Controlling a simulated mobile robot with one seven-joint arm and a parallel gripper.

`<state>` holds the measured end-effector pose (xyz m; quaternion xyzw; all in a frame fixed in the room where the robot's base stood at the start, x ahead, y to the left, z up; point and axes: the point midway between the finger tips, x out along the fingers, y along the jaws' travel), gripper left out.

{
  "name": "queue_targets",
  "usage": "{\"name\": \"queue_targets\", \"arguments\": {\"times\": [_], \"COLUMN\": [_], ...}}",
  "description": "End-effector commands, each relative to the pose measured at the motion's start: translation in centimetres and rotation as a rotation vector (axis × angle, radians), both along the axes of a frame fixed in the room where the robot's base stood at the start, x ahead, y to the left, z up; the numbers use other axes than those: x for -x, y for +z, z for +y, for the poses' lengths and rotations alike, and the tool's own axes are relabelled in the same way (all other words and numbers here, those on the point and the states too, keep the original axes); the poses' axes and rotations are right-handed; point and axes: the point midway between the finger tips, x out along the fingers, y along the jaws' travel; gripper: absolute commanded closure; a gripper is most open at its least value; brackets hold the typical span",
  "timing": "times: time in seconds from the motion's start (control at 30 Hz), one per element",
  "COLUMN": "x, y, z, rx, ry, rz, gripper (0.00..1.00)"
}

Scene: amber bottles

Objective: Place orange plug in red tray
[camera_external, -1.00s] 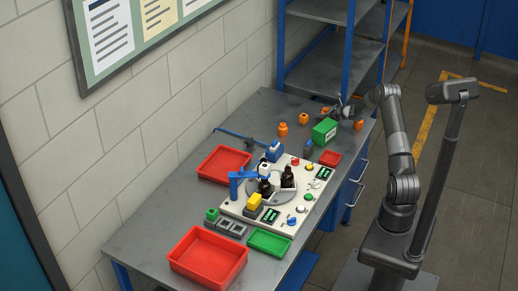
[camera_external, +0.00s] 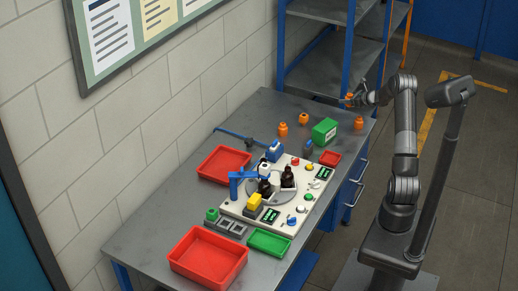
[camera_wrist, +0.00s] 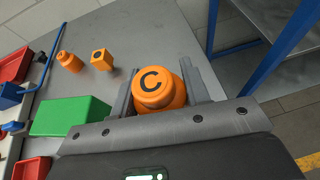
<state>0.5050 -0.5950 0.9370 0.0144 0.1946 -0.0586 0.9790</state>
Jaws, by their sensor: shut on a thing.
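My gripper (camera_external: 352,98) is shut on an orange plug (camera_wrist: 158,90) whose top bears a black letter C. The plug (camera_external: 349,97) is above the far right end of the table, between the two fingers.
A white machine panel (camera_external: 236,209) with dark bottles and a blue arm fills the middle of the table. A green tray (camera_external: 269,243) lies in front. Blue-framed shelves (camera_external: 345,45) stand behind the table end.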

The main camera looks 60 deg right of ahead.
Motion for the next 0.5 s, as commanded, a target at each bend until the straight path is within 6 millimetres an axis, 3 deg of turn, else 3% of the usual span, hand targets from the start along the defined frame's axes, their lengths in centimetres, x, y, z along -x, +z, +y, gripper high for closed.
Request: {"name": "queue_targets", "arguments": {"times": [0.17, 0.27, 0.37, 0.5], "x": [-0.6, -2.5, -5.8, -11.3], "y": [0.1, 0.1, 0.3, 0.5], "z": [0.4, 1.8, 4.4, 9.6], "rx": [0.000, 0.002, 0.002, 0.004], "ry": [0.013, 0.055, 0.129, 0.265], "rz": [-0.001, -0.004, -0.009, -0.015], "gripper": [0.81, 0.81, 0.81, 0.81]}}
